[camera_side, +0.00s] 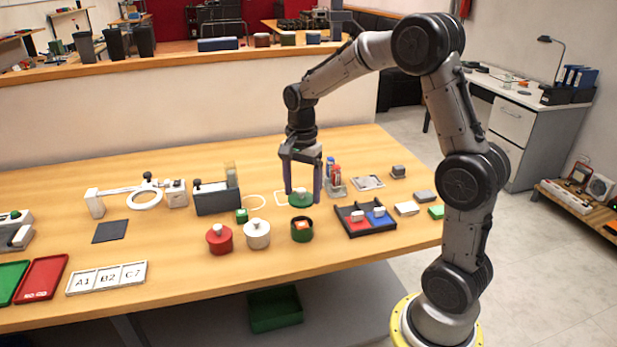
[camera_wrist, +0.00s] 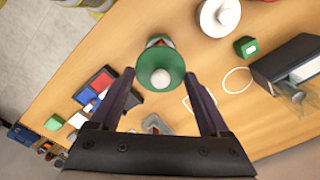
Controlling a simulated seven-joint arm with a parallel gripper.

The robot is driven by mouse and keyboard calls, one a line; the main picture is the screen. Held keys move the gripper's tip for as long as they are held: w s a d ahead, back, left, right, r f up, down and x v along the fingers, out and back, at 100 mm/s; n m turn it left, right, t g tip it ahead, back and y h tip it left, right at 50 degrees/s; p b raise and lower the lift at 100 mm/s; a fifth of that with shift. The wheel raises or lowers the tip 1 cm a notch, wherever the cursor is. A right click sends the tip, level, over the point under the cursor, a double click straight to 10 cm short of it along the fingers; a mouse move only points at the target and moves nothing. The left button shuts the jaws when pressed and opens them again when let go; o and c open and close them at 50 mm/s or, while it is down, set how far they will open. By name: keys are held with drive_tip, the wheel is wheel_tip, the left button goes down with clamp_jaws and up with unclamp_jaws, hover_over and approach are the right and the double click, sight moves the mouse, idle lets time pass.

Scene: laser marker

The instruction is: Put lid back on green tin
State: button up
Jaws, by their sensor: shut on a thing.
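The green lid (camera_side: 301,201) with a pale round knob is between the fingers of my gripper (camera_side: 303,196). In the wrist view the green lid (camera_wrist: 160,60) lies between the two fingertips, and my gripper (camera_wrist: 159,78) is shut on it at its sides. The lid looks about level; its height above the table is hard to tell. The open green tin (camera_side: 302,232) stands upright on the table, nearer the side camera than the lid, with an orange item inside. In the wrist view the lid hides most of the tin.
A red tin (camera_side: 219,241) and a white tin (camera_side: 257,236), both lidded, stand left of the green tin. A dark tray (camera_side: 364,221) with red and blue sections is to its right. A green cube (camera_side: 241,215) and a grey device (camera_side: 215,200) are farther left.

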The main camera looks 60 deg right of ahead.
drive_tip(key=shift+f, duration=3.05)
drive_tip(key=shift+f, duration=0.2)
drive_tip(key=o, duration=1.2)
drive_tip(key=shift+c, duration=0.2)
drive_tip(key=shift+r, duration=3.5)
clamp_jaws()
